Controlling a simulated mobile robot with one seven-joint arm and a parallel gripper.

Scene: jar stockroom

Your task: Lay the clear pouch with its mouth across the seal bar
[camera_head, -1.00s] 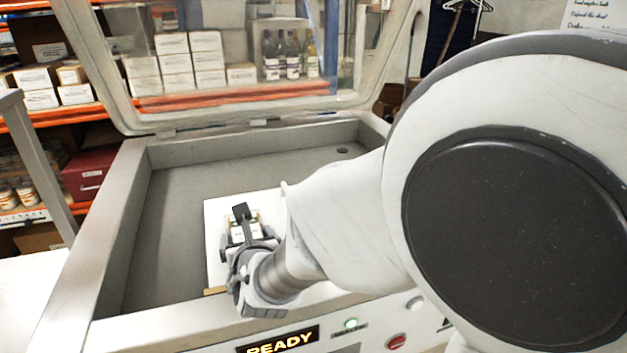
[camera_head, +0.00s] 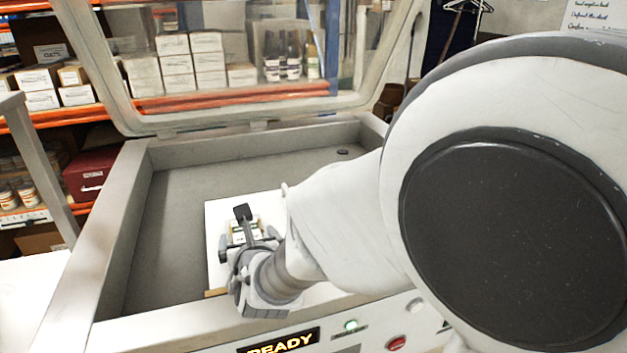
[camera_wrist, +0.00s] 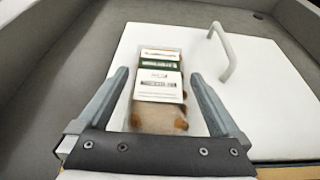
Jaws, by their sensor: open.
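The clear pouch (camera_wrist: 160,88), with green and white labels and brown contents, lies on a white plate (camera_wrist: 275,95) inside the open chamber. My gripper (camera_wrist: 160,75) is open, one finger on each side of the pouch, with visible gaps. In the head view the pouch (camera_head: 245,228) shows just beyond my gripper (camera_head: 246,246), partly covered by it. A tan strip at the plate's front edge, apparently the seal bar (camera_head: 214,293), is mostly hidden by my gripper. The pouch's near end is close to the gripper body; I cannot tell whether its mouth crosses the bar.
The chamber's raised walls (camera_head: 110,240) surround the plate, and its clear lid (camera_head: 240,105) stands open behind. A white looped handle (camera_wrist: 222,52) rises from the plate right of the pouch. The grey chamber floor (camera_head: 170,220) is clear at left. The front panel's display (camera_head: 280,342) reads READY.

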